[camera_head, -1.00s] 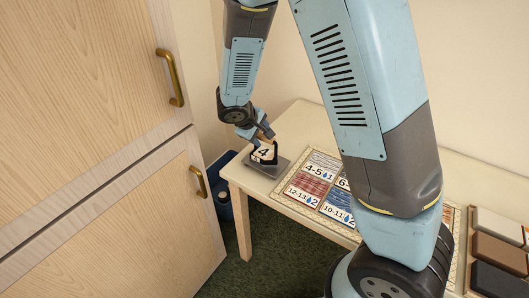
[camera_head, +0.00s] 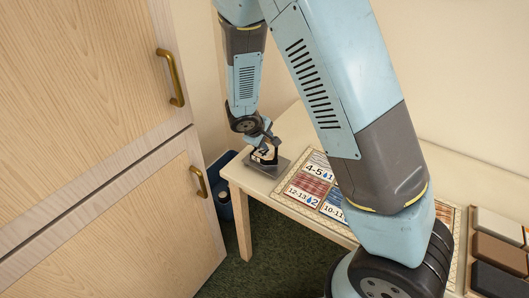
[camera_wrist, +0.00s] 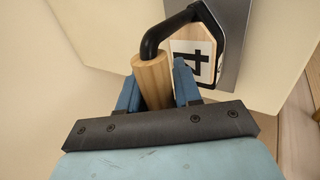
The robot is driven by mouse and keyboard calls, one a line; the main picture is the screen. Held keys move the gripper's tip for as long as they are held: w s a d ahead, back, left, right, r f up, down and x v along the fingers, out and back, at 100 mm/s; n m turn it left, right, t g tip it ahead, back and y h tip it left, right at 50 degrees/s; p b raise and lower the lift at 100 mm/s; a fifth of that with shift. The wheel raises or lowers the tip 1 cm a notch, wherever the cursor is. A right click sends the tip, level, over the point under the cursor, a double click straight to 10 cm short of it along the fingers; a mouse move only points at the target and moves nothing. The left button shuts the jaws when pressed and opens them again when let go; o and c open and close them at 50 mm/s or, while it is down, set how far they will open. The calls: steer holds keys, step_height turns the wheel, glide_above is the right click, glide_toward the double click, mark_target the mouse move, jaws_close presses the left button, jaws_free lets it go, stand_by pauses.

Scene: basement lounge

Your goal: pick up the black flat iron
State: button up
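The black flat iron (camera_head: 258,160) sits on a grey plate (camera_head: 280,170) at the near left corner of the cream table. It has a white face marked 4. In the wrist view its black curved bracket (camera_wrist: 170,30) joins a round wooden handle (camera_wrist: 152,73), and the marked face shows behind. My gripper (camera_head: 268,137) is right at the handle. In the wrist view its two blue fingers (camera_wrist: 157,85) stand on either side of the handle's end, apart. Whether either finger touches the handle is hard to tell. My gripper hides most of the handle in the head view.
A mat with numbered colour cards (camera_head: 311,184) lies right of the iron, partly behind my arm. White, brown and black blocks (camera_head: 497,250) lie at the far right. A wooden cabinet (camera_head: 90,150) stands left. A blue bin (camera_head: 222,190) is on the floor beside the table.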

jaws_close()
steer(key=shift+r, duration=0.1)
